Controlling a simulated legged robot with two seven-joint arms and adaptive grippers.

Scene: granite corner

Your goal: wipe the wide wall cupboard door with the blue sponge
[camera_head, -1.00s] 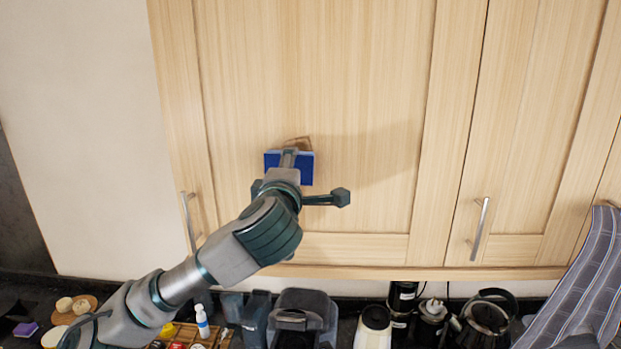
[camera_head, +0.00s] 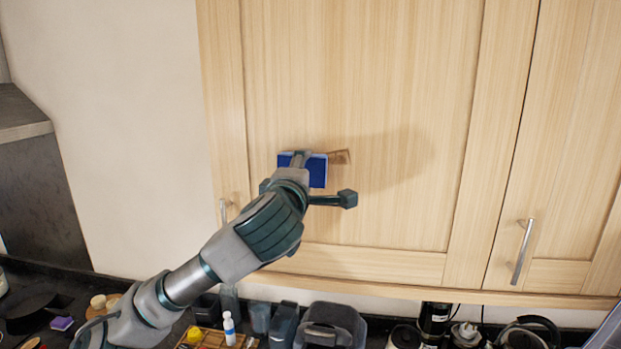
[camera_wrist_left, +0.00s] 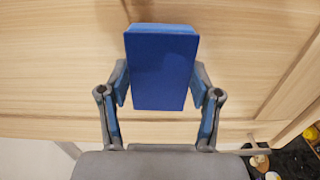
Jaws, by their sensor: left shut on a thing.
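The wide wall cupboard door (camera_head: 370,80) is pale wood and fills the middle of the head view. A brown smudge (camera_head: 341,157) shows on it, just right of the sponge. The blue sponge (camera_head: 318,170) is against or very near the door; exact contact is hard to tell. My left gripper (camera_head: 300,160) is shut on the sponge, mostly hidden behind my wrist. In the left wrist view the sponge (camera_wrist_left: 161,70) stands between the two fingers, with the door (camera_wrist_left: 60,60) behind it. My right gripper is not in view.
A narrower cupboard door (camera_head: 570,150) with a bar handle (camera_head: 522,252) is at the right. Below, the dark counter holds a small white bottle (camera_head: 229,328), a purple sponge (camera_head: 62,323), a dark container (camera_head: 330,325) and several appliances.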

